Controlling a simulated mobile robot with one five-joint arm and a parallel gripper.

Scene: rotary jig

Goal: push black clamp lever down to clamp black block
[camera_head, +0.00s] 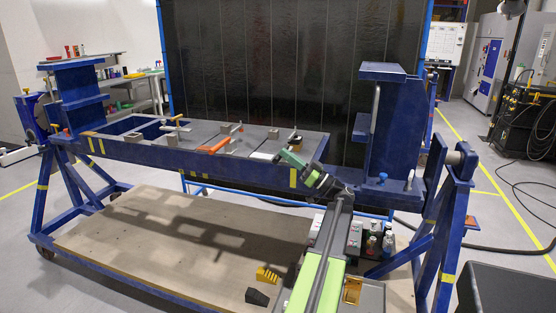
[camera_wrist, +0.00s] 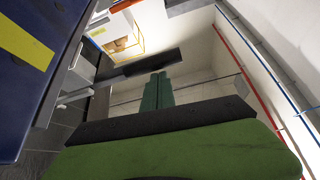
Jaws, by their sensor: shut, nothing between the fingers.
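My gripper (camera_head: 291,157) is shut and empty, with its green fingers over the right part of the blue jig's table. The shut fingers also show in the wrist view (camera_wrist: 158,88). A small dark clamp part with a tan top (camera_head: 294,138) stands just behind the gripper in the head view; I cannot tell whether it is the black clamp lever. A dark bar (camera_wrist: 148,63) lies beyond the fingertips in the wrist view; I cannot tell what it is or whether they touch. I cannot make out the black block; my gripper may hide it.
The blue rotary jig's front rail (camera_head: 140,152) runs across the picture. An orange lever (camera_head: 214,146) and grey blocks (camera_head: 172,139) stand on its table to the left. A tall blue upright (camera_head: 398,125) stands to the right of my gripper.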

